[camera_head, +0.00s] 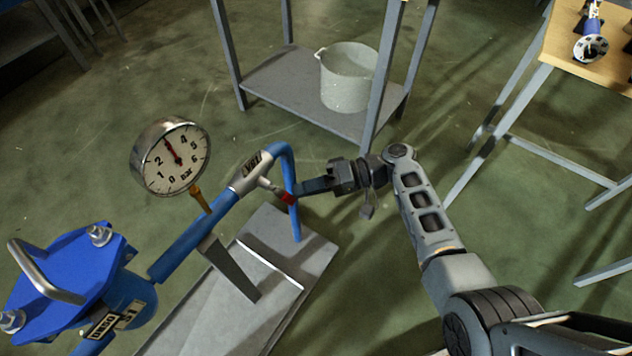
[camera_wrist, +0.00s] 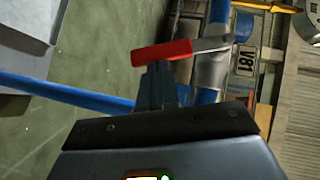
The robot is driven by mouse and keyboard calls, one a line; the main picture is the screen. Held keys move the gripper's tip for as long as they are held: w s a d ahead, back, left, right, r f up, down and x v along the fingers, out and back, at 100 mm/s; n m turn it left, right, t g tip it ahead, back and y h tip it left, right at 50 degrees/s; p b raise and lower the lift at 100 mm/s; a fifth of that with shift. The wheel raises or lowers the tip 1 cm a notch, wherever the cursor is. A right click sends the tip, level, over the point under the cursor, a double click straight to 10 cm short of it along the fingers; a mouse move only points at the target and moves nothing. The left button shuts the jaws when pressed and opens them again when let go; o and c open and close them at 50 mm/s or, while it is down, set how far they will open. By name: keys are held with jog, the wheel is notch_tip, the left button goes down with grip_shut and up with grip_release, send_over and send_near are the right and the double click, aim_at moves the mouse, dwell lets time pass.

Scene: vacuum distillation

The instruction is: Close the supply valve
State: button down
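The supply valve (camera_head: 250,172) is a grey body with a white label on the blue pipe, left of my arm. Its lever has a red grip (camera_head: 288,198), which also shows in the wrist view (camera_wrist: 160,52), with a bare metal part running right to the valve body (camera_wrist: 212,68). My gripper (camera_head: 303,189) reaches the red grip from the right. In the wrist view its narrow fingers (camera_wrist: 162,78) lie close together, their tips at the red grip, which crosses over them. The fingers look shut, with no lever visible between them. Whether they touch it is unclear.
A pressure gauge (camera_head: 171,157) stands on the pipe (camera_head: 190,238), left of the valve. A blue flanged vessel (camera_head: 68,282) is at lower left. A grey shelf (camera_head: 285,95) with a bucket (camera_head: 347,78) stands behind. A wooden table (camera_head: 575,45) is at upper right. Open floor lies between.

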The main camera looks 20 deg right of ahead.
aim_at(290, 204)
jog(key=shift+s+a+f+m+y+b, duration=0.5)
jog(key=shift+a+f+m+y+b, duration=0.2)
jog(key=shift+a+f+m+y, duration=0.15)
jog(key=shift+s+a+f, duration=0.1)
jog(key=shift+s+a, duration=0.15)
jog(key=shift+s, duration=0.05)
